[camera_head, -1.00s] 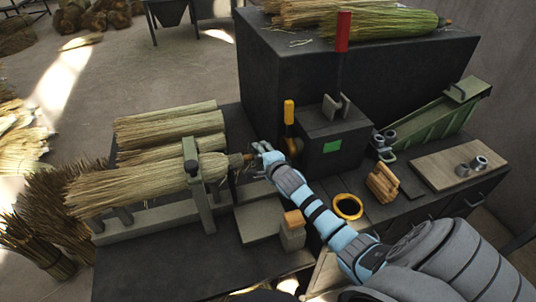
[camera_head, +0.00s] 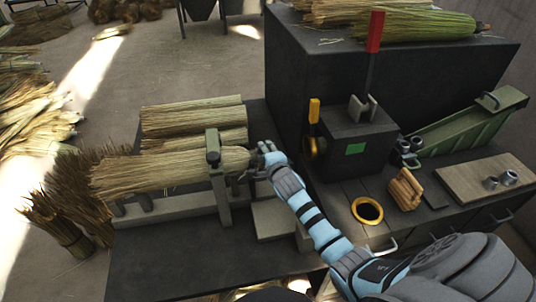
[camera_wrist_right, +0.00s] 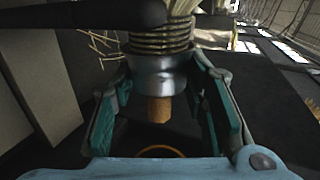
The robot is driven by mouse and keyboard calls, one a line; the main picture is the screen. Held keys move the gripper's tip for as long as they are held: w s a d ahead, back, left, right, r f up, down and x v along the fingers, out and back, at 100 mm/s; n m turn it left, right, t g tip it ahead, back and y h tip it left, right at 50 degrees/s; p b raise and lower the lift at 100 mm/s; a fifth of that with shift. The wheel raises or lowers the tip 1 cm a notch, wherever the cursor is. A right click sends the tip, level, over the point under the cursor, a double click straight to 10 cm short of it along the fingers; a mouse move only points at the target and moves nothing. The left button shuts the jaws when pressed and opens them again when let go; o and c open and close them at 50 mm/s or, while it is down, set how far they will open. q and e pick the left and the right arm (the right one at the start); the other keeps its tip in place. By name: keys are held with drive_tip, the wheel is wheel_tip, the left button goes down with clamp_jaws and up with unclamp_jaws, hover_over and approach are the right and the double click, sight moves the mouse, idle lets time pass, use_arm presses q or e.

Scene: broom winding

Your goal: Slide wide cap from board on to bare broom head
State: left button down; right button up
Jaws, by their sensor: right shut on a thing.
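The bare broom head (camera_head: 150,172) lies level in the clamp (camera_head: 213,160) on the bench, with its tied end to the right. My right gripper (camera_head: 262,158) is at that end. In the wrist view my right gripper (camera_wrist_right: 162,85) is shut on a grey metal cap (camera_wrist_right: 160,68), one finger on each side. The cap sits around the end of the broom head, against a ribbed, coiled band (camera_wrist_right: 160,40). A brown stub (camera_wrist_right: 159,108) sticks out of the cap towards my palm. My left gripper is not in view.
The wooden board (camera_head: 470,178) at the right bears two small grey caps (camera_head: 500,181). A black box with a red lever (camera_head: 374,35) stands behind my right arm. Spare broom heads (camera_head: 190,117) lie behind the clamp.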

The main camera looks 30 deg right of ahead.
drive_tip(key=shift+m, duration=0.3)
drive_tip(key=o, duration=0.9)
